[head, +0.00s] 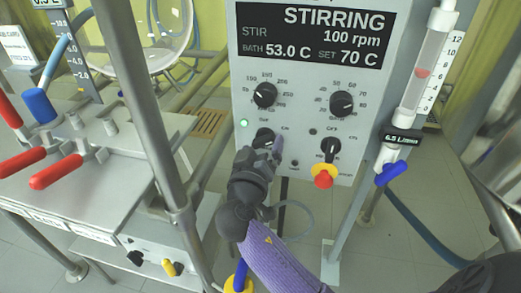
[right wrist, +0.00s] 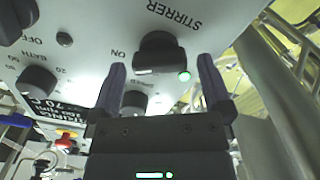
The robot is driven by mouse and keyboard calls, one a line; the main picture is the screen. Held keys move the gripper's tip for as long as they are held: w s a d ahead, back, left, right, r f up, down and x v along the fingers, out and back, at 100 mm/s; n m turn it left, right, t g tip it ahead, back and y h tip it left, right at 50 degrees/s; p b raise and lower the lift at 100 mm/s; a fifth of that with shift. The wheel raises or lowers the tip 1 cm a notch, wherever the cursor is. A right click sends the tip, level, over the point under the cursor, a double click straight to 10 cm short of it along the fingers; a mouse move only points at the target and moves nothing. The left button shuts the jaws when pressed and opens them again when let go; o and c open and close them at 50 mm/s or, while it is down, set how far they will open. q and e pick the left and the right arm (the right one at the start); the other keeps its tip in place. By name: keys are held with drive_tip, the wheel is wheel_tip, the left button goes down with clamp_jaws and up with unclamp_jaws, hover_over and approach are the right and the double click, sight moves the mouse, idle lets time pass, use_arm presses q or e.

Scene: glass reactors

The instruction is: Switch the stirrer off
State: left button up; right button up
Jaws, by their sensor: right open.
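The grey control panel (head: 300,125) has a dark display (head: 315,35) reading STIRRING, 100 rpm, bath 53.0 C, set 70 C. The black stirrer switch knob (head: 264,136) is at its lower left, partly hidden by my gripper. A green lamp (head: 243,122) beside it is lit. My right gripper (head: 266,153) is open in front of this knob. In the right wrist view, the panel appears upside down and the knob (right wrist: 158,52) lies just beyond and between the fingertips (right wrist: 161,66), near the labels STIRRER and ON; contact cannot be told.
A speed dial (head: 265,95) and a bath dial (head: 342,103) sit above. Another black knob (head: 330,148) and a red stop button (head: 323,178) are to the right. A metal post (head: 150,110) stands left of the panel, near red-handled valves (head: 55,172).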

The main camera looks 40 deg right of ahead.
drive_tip(key=shift+w+d, duration=0.2)
drive_tip(key=shift+d, duration=0.05)
drive_tip(key=c, duration=1.1)
use_arm(q)
drive_tip(key=shift+w+d+f, duration=0.1)
drive_tip(key=shift+w+d, duration=0.05)
drive_tip(key=shift+w, duration=0.2)
